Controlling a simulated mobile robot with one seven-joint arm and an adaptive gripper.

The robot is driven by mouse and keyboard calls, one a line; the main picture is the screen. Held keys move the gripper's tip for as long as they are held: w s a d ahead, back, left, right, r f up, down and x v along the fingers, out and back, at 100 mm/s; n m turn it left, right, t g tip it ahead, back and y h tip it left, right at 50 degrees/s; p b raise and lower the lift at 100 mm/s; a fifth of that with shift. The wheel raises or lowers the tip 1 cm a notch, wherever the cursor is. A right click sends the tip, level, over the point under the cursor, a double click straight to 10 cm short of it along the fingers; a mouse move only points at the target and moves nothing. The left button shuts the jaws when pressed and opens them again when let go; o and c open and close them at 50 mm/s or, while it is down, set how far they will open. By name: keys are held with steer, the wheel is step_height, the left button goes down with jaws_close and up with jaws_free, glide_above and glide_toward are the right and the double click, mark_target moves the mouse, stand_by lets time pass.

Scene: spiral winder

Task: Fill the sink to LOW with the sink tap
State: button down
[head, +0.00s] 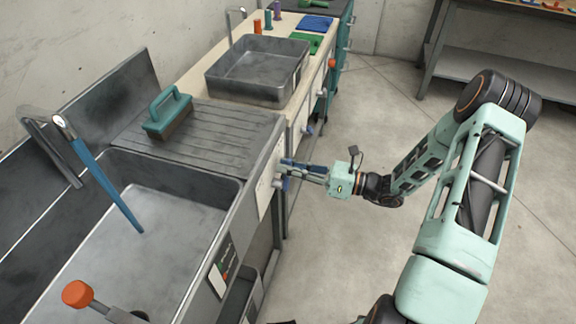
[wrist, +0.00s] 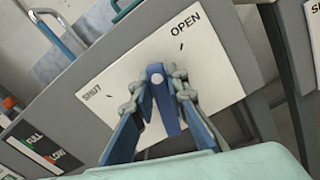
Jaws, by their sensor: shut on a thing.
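The sink (head: 165,235) is a grey metal basin at the left of the head view. Its bent metal spout (head: 38,122) stands at the back, and a blue streak (head: 105,190), looking like running water, slants from it to the basin floor. The water depth cannot be told. A white plate marked SHUT and OPEN (wrist: 218,72) is on the sink's front. My gripper (head: 290,172) is shut on the blue tap handle (wrist: 167,108) in front of this plate. A FULL and LOW gauge (wrist: 42,147) shows left of the plate in the wrist view.
A ribbed drainboard (head: 215,140) with a green brush (head: 166,112) lies behind the basin. A second basin (head: 258,72) stands farther back. An orange-topped lever (head: 78,294) is at the near left. The floor (head: 345,250) right of the counter is clear.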

steer(key=shift+f, duration=0.1)
stand_by(0.3)
steer(key=c, duration=1.9)
jaws_free()
steer(key=v, duration=1.2)
